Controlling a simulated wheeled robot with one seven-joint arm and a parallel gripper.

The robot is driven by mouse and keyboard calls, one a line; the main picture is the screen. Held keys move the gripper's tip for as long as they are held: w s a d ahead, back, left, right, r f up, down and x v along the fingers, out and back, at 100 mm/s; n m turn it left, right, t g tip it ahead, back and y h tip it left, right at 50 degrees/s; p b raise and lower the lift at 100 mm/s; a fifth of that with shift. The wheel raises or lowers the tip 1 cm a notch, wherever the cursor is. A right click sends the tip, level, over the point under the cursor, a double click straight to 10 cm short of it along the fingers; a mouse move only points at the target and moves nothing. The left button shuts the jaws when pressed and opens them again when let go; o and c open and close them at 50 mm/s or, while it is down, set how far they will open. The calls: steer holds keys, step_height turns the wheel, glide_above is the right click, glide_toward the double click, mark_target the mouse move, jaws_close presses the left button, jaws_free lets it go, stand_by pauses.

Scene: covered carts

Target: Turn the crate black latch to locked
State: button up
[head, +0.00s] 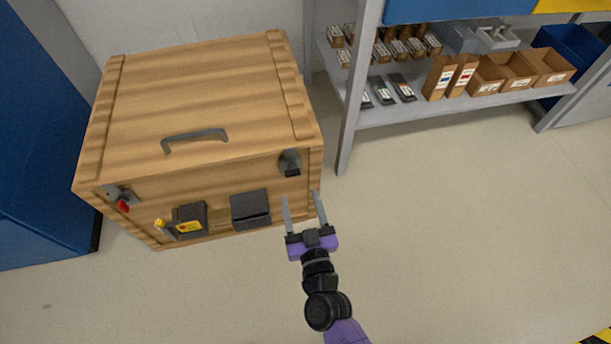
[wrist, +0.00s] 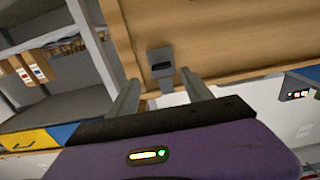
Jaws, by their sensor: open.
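The wooden crate (head: 240,100) stands at the left of the head view, its lid down. The black latch (head: 289,163) is a small dark block at the upper right of its front face. In the wrist view the black latch (wrist: 161,65) shows between my two fingers, beyond their tips, on the crate's wood (wrist: 220,40). My gripper (head: 302,195) is open and empty, in front of the crate's right front corner and below the latch in the head view. The fingers (wrist: 160,80) appear apart from the latch. I cannot tell its setting.
The crate front also bears a red-tipped latch (head: 122,206), a dark box with a yellow handle (head: 190,217) and a plain dark box (head: 250,208). A grey handle (head: 195,137) is on the lid. A stocked shelf (head: 440,107) stands behind right. Floor (head: 450,230) is clear at right.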

mark_target(293, 176)
steer(key=b+x, duration=0.2)
steer(key=x, duration=0.5)
steer(key=shift+w+a, duration=0.1)
steer(key=shift+a, duration=0.05)
jaws_close()
